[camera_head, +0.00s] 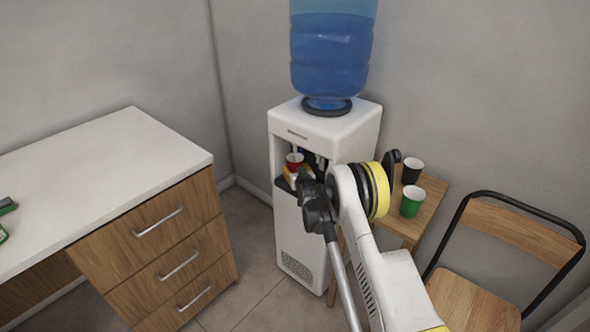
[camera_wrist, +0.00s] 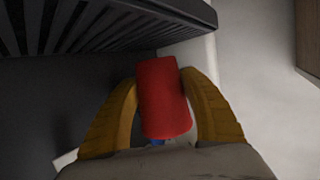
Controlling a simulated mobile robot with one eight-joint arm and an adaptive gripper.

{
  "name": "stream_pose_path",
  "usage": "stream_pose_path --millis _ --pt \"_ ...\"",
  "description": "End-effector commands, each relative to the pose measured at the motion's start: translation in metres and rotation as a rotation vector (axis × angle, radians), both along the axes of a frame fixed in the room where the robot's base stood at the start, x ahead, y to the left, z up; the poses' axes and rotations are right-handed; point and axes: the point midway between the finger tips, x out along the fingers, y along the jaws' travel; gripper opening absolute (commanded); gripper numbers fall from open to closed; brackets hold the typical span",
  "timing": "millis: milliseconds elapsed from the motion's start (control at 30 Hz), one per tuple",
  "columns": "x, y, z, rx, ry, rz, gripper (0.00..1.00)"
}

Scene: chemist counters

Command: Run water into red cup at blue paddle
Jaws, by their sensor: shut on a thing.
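The red cup (camera_head: 295,161) is in the recess of the white water dispenser (camera_head: 346,133). My gripper (camera_head: 290,174) is shut on it. In the wrist view, the red cup (camera_wrist: 164,98) sits between my two yellow fingers (camera_wrist: 163,106), next to a dark slatted grille (camera_wrist: 85,28). A small bit of blue (camera_wrist: 156,142) shows just below the cup in the wrist view; I cannot tell whether it is the blue paddle. In the head view the paddles are hidden or too small to make out. Whether water is in the cup cannot be seen.
A blue water bottle (camera_head: 330,52) stands on the dispenser. A wooden chair (camera_head: 470,299) is at the far right. A white-topped drawer desk (camera_head: 110,165) stands left, with floor between.

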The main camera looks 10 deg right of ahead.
Motion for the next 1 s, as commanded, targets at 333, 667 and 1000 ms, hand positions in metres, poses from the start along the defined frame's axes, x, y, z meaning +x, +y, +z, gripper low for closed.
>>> stream_pose_path --millis 333,667,1000 --pt "0.0 0.0 0.0 0.0 0.0 0.0 0.39" --pt "-0.005 0.008 0.0 -0.001 0.0 0.001 0.39" --pt "-0.017 0.024 0.0 0.0 0.0 0.001 0.39"
